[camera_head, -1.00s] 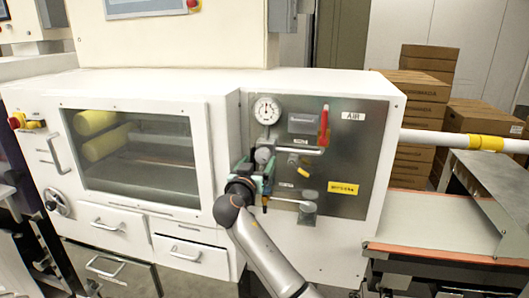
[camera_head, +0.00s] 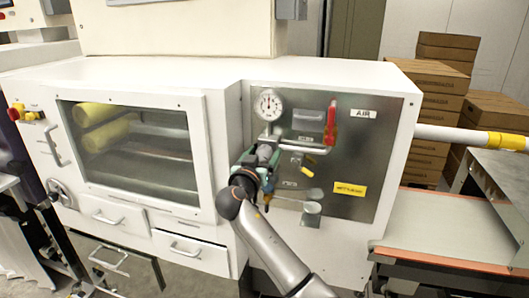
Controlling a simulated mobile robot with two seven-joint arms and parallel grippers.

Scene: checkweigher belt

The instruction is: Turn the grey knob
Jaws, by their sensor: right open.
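The grey knob (camera_head: 264,151) sits on the metal air panel (camera_head: 367,155), below the round pressure gauge (camera_head: 268,104). It is small in the picture and partly hidden by my right gripper. My right gripper (camera_head: 261,162) is at the knob, reaching up from below, and its jaws are open. I cannot tell whether the fingers touch the knob. My left gripper is not in view.
A red handle (camera_head: 331,122) and a yellow-tipped lever (camera_head: 303,162) are on the panel to the right. A cup-shaped grey fitting (camera_head: 312,209) is below. The windowed cabinet (camera_head: 140,150) stands left, and a conveyor belt (camera_head: 445,225) runs right.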

